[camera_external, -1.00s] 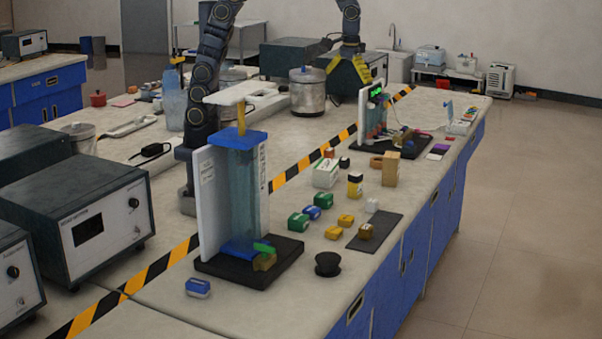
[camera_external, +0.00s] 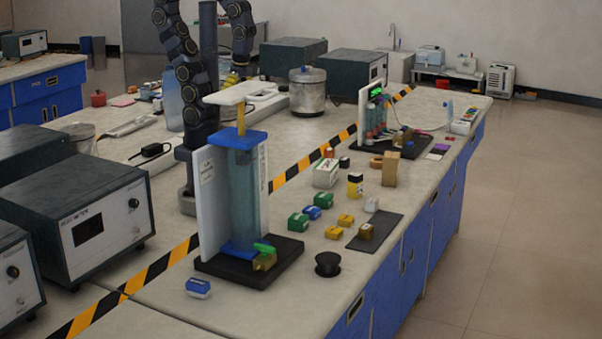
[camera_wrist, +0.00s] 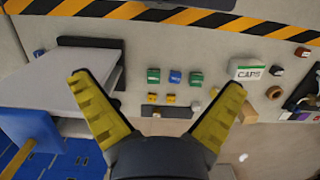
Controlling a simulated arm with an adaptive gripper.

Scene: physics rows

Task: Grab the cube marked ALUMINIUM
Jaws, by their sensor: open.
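My gripper (camera_wrist: 158,82) is open and empty, its two yellow fingers spread wide above the bench in the wrist view. In the external view only bits of its yellow show behind my arm. Between the fingers are green (camera_wrist: 153,76), blue (camera_wrist: 175,76) and green (camera_wrist: 196,78) small blocks in a row, with two yellow blocks (camera_wrist: 152,97) (camera_wrist: 169,99) below. A pale grey-white block (camera_external: 371,204) stands beside a dark mat (camera_external: 385,228). A brass-brown block (camera_external: 366,231) sits on the mat. Labels are too small to read, so I cannot tell which is marked ALUMINIUM.
A tall clear column on a black base (camera_external: 288,258) stands left of the blocks. A white CAPS box (camera_wrist: 246,70), a tan wooden block (camera_external: 390,170) and a black spool (camera_external: 328,264) are nearby. Striped tape (camera_external: 310,158) crosses the bench. The bench's front edge is close to the mat.

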